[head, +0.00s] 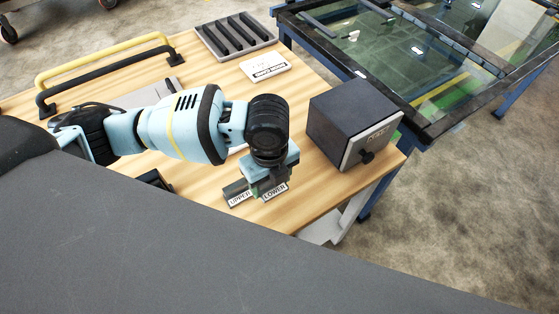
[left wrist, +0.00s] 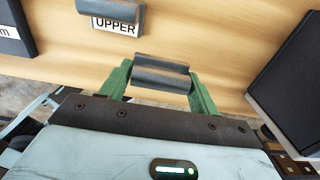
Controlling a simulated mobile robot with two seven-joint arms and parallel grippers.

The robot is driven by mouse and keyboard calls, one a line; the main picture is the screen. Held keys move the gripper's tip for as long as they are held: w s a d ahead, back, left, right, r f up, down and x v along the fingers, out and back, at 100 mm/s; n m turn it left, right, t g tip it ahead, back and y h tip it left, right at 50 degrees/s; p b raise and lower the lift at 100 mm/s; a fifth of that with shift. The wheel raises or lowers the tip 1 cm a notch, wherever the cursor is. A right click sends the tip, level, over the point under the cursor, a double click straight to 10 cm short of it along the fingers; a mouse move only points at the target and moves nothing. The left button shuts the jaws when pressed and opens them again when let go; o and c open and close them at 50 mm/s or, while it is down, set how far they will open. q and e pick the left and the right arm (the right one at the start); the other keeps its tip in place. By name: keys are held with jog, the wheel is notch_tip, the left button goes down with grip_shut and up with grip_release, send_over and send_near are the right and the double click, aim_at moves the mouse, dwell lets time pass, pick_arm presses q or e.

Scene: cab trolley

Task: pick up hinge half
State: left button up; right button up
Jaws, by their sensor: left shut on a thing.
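My left gripper (head: 270,181) points down at the front edge of the wooden table, over the LOWER label (head: 275,191). In the left wrist view its green fingers (left wrist: 159,80) are shut on a dark grey, rounded hinge half (left wrist: 160,76). In the head view the gripper mostly hides this piece. I cannot tell whether it touches the table. A second grey hinge half (left wrist: 110,12) lies beside the UPPER label (left wrist: 115,27), left of the gripper; it also shows in the head view (head: 235,187). My right gripper is not in view.
A dark box (head: 350,120) with a knob stands close to the right of the gripper. Yellow and black handles (head: 105,60), a slotted dark tray (head: 235,35) and a white card (head: 265,67) lie farther back. A framed glass panel (head: 420,60) rests on a blue stand behind.

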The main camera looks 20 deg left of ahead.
pick_arm(q)
jog(key=s, duration=0.8)
jog(key=shift+r, duration=0.4)
jog(key=shift+w+a+r+n, duration=0.3)
jog(key=shift+a+n, duration=0.05)
jog(key=shift+n, duration=0.55)
jog(key=w+a+r+n, duration=0.3)
jog(key=r+n, duration=0.1)
jog(key=n, duration=0.8)
jog(key=w+a+r+n, duration=0.3)
jog(key=a+r+n, duration=0.1)
jog(key=n, duration=0.7)
jog(key=shift+r+n, duration=0.35)
jog(key=shift+n, duration=0.05)
